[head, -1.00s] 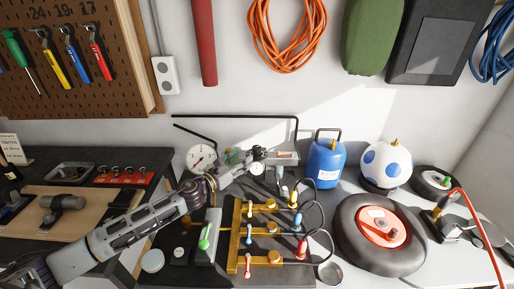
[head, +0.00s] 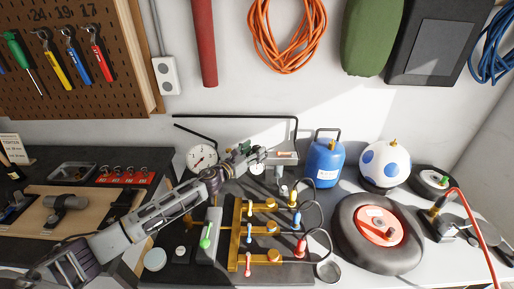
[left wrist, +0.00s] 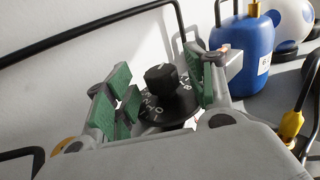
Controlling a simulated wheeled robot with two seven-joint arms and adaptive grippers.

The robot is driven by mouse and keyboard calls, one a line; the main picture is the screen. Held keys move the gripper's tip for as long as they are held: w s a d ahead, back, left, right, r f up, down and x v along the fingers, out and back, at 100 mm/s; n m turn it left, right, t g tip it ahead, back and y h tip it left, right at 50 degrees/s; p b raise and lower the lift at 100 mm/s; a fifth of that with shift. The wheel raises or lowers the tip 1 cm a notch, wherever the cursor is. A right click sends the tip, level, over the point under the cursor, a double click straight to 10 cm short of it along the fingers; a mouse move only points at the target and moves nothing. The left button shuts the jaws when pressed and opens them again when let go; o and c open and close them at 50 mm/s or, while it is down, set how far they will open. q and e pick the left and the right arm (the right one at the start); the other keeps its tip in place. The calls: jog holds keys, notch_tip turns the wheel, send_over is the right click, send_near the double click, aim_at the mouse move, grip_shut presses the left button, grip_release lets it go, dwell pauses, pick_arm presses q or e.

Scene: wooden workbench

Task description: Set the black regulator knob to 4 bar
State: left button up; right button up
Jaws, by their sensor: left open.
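The black regulator knob (left wrist: 160,77) stands upright on a round black dial with white numbers in the left wrist view. Some of the numbers are covered, and I cannot read which one the knob points to. My left gripper (left wrist: 161,90) is open, with green finger pads on either side of the knob and gaps showing between them. In the head view my left gripper (head: 243,152) is over the regulator at the back of the bench, and the knob is not clear there. A small white gauge (head: 258,167) is beside the gripper. My right gripper is not in view.
A large round gauge (head: 202,157) stands just left of the gripper. A black pipe (head: 240,117) runs behind and above it. A blue canister (head: 325,160) is to the right. Brass manifolds with coloured valves (head: 262,229) and hoses lie in front.

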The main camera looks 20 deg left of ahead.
pick_arm(q)
jog(key=shift+x, duration=1.25)
jog(key=shift+c, duration=0.2)
jog(key=c, duration=1)
